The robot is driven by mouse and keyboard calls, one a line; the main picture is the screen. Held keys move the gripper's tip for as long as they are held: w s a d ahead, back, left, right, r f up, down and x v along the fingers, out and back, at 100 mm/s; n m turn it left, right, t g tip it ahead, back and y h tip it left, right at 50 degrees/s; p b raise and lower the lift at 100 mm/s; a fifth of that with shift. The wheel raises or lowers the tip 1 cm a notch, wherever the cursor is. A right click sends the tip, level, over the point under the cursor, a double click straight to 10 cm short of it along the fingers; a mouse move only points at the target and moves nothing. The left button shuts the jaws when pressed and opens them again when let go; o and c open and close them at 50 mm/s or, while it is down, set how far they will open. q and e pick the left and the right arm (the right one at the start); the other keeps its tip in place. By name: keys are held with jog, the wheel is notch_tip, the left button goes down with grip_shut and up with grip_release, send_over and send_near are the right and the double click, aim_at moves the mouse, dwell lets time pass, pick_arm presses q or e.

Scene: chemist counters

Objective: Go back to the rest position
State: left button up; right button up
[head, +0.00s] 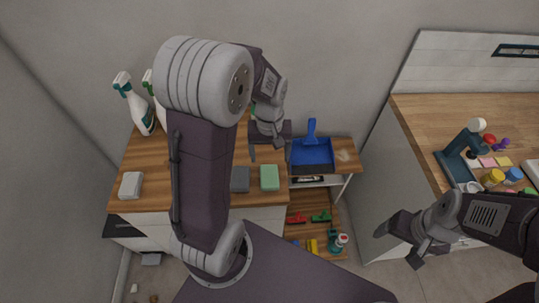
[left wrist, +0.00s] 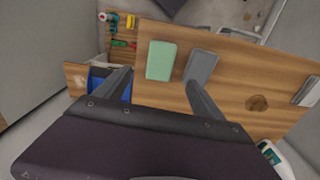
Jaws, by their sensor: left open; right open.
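My left gripper (head: 269,156) is open and empty above the wooden counter (head: 150,165), with its arm raised across the middle of the head view. In the left wrist view its two spread fingers (left wrist: 156,88) point toward a green block (left wrist: 161,60) and a dark grey block (left wrist: 201,66), with nothing between them. The green block (head: 269,178) and grey block (head: 239,180) lie side by side near the counter's front edge. My right gripper (head: 396,245) is open and empty at the lower right, in front of the grey side panel of the right counter.
A blue dustpan (head: 312,155) lies on a low side shelf. Spray bottles (head: 137,108) stand at the back left, and a pale block (head: 130,185) lies at the left. The right counter (head: 420,120) holds a dark stand (head: 458,153) and small coloured items. Tools lie on a lower shelf.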

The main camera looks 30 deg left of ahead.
pick_arm(q)
jog(key=s+d+f+m+t, duration=0.1)
jog(key=s+d+m, duration=0.3)
jog(key=s, duration=0.3)
jog(key=shift+s+d+f+m, duration=0.2)
jog(key=shift+s+m, duration=0.15)
jog(key=shift+m, duration=0.45)
jog(key=shift+s, duration=0.1)
jog(key=shift+o, duration=0.5)
